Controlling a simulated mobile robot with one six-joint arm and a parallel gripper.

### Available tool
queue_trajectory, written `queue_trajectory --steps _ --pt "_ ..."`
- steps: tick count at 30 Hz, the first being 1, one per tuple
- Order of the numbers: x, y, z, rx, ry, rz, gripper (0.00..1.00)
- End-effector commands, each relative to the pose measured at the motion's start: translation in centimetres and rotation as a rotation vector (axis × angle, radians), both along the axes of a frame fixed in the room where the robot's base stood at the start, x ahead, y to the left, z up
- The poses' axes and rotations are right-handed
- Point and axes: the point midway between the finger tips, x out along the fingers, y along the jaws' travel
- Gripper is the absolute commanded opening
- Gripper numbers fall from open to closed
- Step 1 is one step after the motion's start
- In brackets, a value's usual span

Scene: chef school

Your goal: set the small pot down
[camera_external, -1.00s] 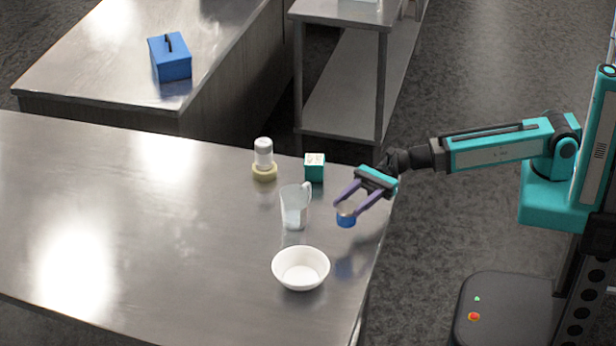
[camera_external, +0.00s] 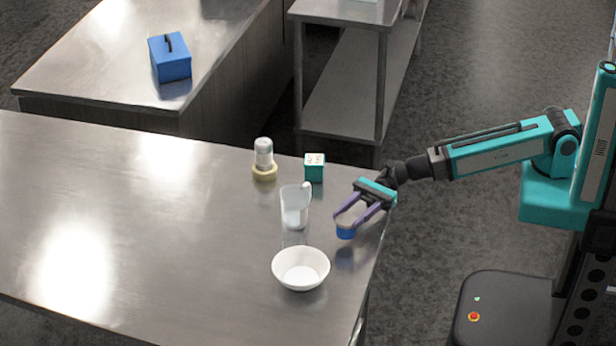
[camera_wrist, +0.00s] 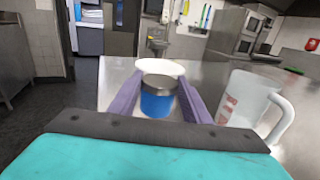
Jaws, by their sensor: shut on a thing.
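The small pot (camera_external: 345,232) is blue with a metallic rim. It is between the purple fingers of my gripper (camera_external: 357,217), near the right edge of the steel table (camera_external: 180,230). In the wrist view the pot (camera_wrist: 157,104) sits upright between both fingers, and my gripper (camera_wrist: 157,105) is shut on it. The pot is low over the table; I cannot tell whether its base touches the steel.
A clear measuring jug (camera_external: 294,208) stands left of the pot. A white bowl (camera_external: 301,268) is in front of it. A teal box (camera_external: 314,167) and a white-topped jar in a yellowish ring (camera_external: 264,162) stand behind. The table's left side is clear.

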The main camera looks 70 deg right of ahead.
Motion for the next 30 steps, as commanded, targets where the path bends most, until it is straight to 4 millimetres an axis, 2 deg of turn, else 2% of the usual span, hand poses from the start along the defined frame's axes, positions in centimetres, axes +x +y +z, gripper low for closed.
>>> queue_trajectory --steps 8,21,30 --pt "0.0 0.0 -0.5 0.001 0.002 0.000 0.17" --pt "0.0 0.0 -3.5 0.000 0.001 -0.001 0.17" --pt "0.0 0.0 -3.6 0.001 0.001 -0.001 0.17"
